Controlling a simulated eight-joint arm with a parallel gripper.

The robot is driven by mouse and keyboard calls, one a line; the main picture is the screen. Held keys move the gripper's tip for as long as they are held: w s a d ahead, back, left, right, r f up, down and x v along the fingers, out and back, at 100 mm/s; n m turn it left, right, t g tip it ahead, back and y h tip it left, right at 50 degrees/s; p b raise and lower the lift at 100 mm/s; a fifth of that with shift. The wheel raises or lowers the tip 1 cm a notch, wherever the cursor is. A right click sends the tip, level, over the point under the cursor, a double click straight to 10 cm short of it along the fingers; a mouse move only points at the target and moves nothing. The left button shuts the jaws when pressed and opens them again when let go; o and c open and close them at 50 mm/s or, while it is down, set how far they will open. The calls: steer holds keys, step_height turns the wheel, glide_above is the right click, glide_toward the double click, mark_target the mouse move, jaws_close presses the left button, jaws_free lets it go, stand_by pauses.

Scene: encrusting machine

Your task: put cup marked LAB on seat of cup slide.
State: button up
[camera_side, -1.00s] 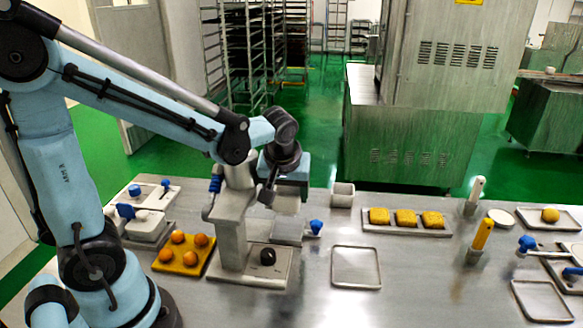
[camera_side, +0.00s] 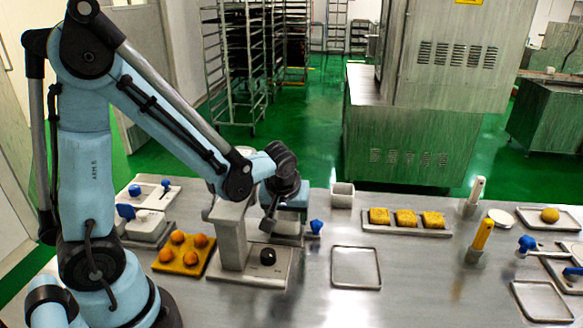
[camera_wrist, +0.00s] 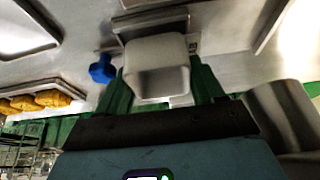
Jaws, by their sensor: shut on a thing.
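In the wrist view, my gripper (camera_wrist: 158,72) has its green fingers on both sides of a pale grey square cup (camera_wrist: 158,52) and is shut on it. No LAB mark can be read on the cup. In the side view, my gripper (camera_side: 287,222) is low at the right of the grey press-like stand and hides most of the cup slide. The slide's blue knob (camera_side: 316,227) shows just right of the gripper, and also in the wrist view (camera_wrist: 103,68). Whether the cup touches the seat cannot be told.
A white square cup (camera_side: 343,195) stands behind to the right. An empty tray (camera_side: 356,284) lies at the right front. A yellow board (camera_side: 192,268) holds orange balls.

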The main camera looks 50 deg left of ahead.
mark_target(285, 228)
steer(key=shift+f, duration=0.25)
steer(key=o, duration=1.2)
steer(key=shift+s+d+r, duration=0.1)
steer(key=shift+d+r, duration=0.05)
steer(key=shift+r, duration=0.25)
steer(key=s+d, duration=0.8)
steer(key=shift+s+d+r, duration=0.15)
steer(key=shift+s+d, duration=0.15)
steer(key=shift+w+a, duration=0.1)
steer(key=shift+w+a, duration=2.85)
steer(key=shift+a, duration=0.1)
steer(key=shift+o, duration=0.3)
